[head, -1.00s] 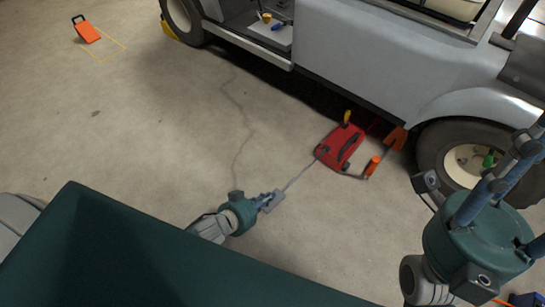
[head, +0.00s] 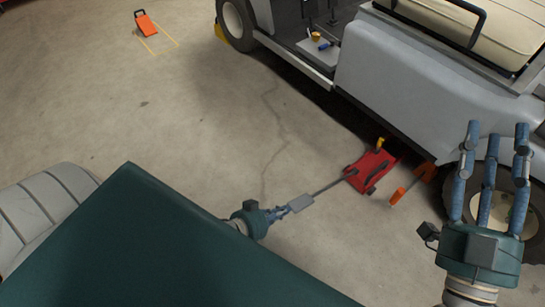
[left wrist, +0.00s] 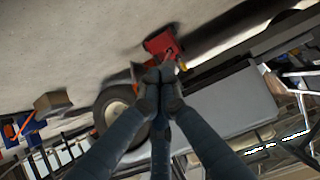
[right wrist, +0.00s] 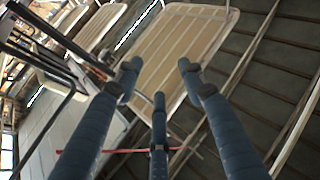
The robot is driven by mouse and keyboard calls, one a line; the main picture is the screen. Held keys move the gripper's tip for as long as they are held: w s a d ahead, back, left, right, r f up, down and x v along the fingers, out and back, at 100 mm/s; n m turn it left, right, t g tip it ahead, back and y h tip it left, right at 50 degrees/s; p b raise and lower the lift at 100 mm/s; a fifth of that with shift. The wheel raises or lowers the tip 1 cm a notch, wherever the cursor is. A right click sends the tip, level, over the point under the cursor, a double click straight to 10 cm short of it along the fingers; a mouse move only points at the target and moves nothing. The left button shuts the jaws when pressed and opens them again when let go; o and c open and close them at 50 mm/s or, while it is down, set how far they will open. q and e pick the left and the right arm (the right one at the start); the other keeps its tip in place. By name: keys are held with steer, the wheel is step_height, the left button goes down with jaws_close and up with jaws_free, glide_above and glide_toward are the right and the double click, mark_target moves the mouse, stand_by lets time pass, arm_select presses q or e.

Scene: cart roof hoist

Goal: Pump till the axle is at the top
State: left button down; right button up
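The red floor jack (head: 360,183) stands on the floor at the cart's side, before the wheel (head: 495,200). Its grey handle (head: 327,188) slants out left toward me. My left gripper (head: 290,207) is shut on the grey grip (head: 301,203) at the handle's end. In the left wrist view its fingers (left wrist: 160,82) meet in front of the red jack (left wrist: 163,43), and the handle is mostly hidden behind them. My right gripper (head: 490,140) is open and empty at the right, fingers upward; its fingers (right wrist: 157,80) are spread in its wrist view. The axle is hidden under the cart.
The grey cart (head: 420,90) fills the upper right. An orange cylinder (head: 397,196) and an orange bracket (head: 425,171) are beside the jack. An orange device (head: 147,25) stands far left near yellow floor lines. The concrete floor left of the jack is clear.

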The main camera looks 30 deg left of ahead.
arm_select(q)
steer(key=shift+f+p+v, duration=0.25)
steer(key=shift+p+v, duration=0.45)
steer(key=shift+v, duration=1.6)
arm_select(e)
step_height(320, 180, down, 9)
steer(key=w+g+h, duration=0.1)
steer(key=w+g, duration=0.1)
steer(key=g, duration=0.2)
steer(key=shift+w+d+f+g+h, duration=0.15)
steer(key=shift+d+g+h, duration=0.15)
arm_select(q)
steer(key=shift+s, duration=0.1)
